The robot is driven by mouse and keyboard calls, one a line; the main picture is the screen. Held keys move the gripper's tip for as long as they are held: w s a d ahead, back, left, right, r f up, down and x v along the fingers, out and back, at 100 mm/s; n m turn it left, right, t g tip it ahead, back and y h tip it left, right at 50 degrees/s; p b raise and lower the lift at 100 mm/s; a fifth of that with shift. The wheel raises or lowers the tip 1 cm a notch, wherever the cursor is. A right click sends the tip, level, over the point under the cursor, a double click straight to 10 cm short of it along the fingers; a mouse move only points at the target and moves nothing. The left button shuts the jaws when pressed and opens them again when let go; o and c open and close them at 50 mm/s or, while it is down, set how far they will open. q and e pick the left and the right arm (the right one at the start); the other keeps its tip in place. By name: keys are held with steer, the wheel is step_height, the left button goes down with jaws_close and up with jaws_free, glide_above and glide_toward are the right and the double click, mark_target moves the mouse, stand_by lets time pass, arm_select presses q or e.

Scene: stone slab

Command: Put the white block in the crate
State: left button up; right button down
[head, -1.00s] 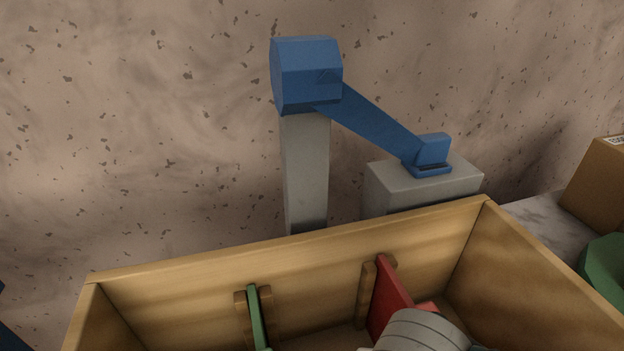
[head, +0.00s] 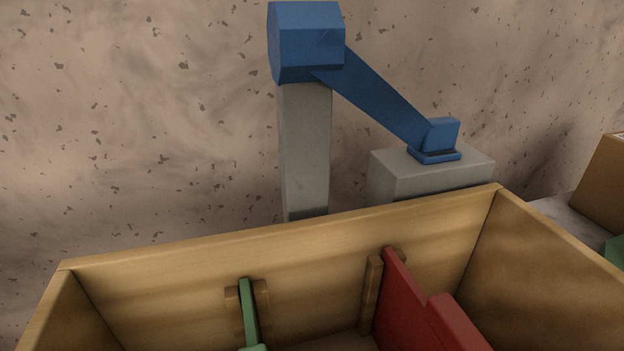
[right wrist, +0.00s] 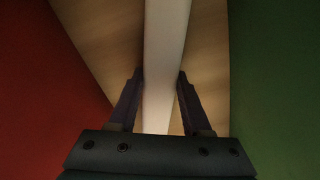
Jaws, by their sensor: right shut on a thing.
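The wooden crate (head: 280,233) fills the lower part of the head view, its near side cut off by the picture's edge. Inside it stand a green panel (head: 249,315) on the left and a red panel (head: 405,300) on the right, each in wooden slots on the back wall. In the right wrist view my right gripper (right wrist: 160,75) is shut on the white block (right wrist: 167,35), a long pale bar between the fingers. The red panel lies left of it and the green panel right, with wood beyond. The block is hidden in the head view. My left gripper is not in view.
Behind the crate stand a grey post (head: 306,150) with a blue head (head: 305,42) and a blue link down to a grey box (head: 430,182). A cardboard box (head: 602,185) and a green object (head: 615,250) are at the right edge.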

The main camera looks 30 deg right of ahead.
steer(key=shift+c, duration=1.7)
jaws_free()
steer(key=shift+f, duration=0.1)
steer(key=s+d+r+n+t+p, duration=0.1)
steer(key=d+r+n+p, duration=0.1)
steer(key=r, duration=1.1)
steer(key=s+d+r+n+t+p, duration=0.1)
steer(key=r+n+p, duration=0.4)
steer(key=r, duration=0.9)
steer(key=shift+d+r+n+t, duration=0.25)
steer(key=shift+d+n+t, duration=0.5)
steer(key=shift+n, duration=0.35)
steer(key=shift+a, duration=0.1)
step_height(320, 180, up, 56)
steer(key=p, duration=5.7)
steer(key=shift+r, duration=0.25)
